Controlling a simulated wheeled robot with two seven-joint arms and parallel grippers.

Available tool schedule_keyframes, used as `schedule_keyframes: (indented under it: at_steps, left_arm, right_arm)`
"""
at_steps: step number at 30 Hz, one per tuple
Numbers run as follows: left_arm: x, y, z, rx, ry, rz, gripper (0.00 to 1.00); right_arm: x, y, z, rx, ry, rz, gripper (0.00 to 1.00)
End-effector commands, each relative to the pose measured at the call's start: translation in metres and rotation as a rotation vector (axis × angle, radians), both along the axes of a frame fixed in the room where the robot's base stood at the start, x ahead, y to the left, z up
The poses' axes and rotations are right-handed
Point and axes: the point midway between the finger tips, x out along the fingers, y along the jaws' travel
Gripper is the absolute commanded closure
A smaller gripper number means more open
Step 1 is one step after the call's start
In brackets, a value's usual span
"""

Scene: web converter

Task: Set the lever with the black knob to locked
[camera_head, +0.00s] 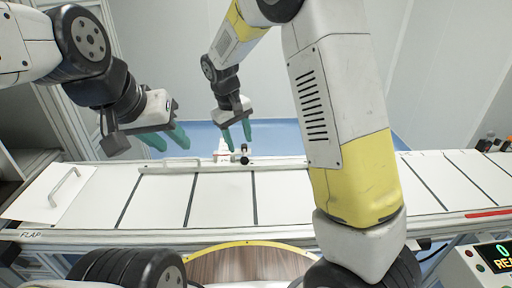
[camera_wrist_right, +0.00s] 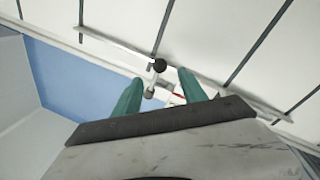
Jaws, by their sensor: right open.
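The lever's black knob (camera_head: 244,147) sits at the far edge of the conveyor, near the middle of the head view. In the right wrist view the black knob (camera_wrist_right: 159,65) is just beyond and between the fingertips, with a small grey end piece below it. A white bracket with a red mark (camera_wrist_right: 178,97) lies partly behind the right finger. My right gripper (camera_head: 237,141) is open, empty and pointing down by the lever; its green fingers (camera_wrist_right: 156,78) do not visibly grip the knob. My left gripper (camera_head: 170,144) is open and empty, left of the lever above the far rail.
A white conveyor (camera_head: 285,195) with dark cross gaps runs across the view. A flap with a handle (camera_head: 65,187) is at its left end. A panel with a green display (camera_head: 496,256) stands at lower right. Blue floor (camera_head: 275,138) lies behind the conveyor.

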Motion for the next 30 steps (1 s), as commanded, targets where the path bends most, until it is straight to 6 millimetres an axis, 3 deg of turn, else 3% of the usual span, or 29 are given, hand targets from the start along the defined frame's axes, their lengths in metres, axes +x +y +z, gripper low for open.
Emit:
schedule_keyframes:
  at_steps: [15, 27, 30]
  left_arm:
    - [0.000, 0.000, 0.000, 0.000, 0.000, 0.000, 0.64]
    - [0.000, 0.000, 0.000, 0.000, 0.000, 0.000, 0.64]
    - [0.000, 0.000, 0.000, 0.000, 0.000, 0.000, 0.64]
  right_arm:
    - [0.008, -0.010, -0.068, -0.005, 0.003, 0.001, 0.50]
    - [0.009, -0.012, -0.078, -0.003, 0.001, 0.002, 0.50]
    - [0.009, -0.012, -0.078, -0.003, 0.001, 0.002, 0.68]
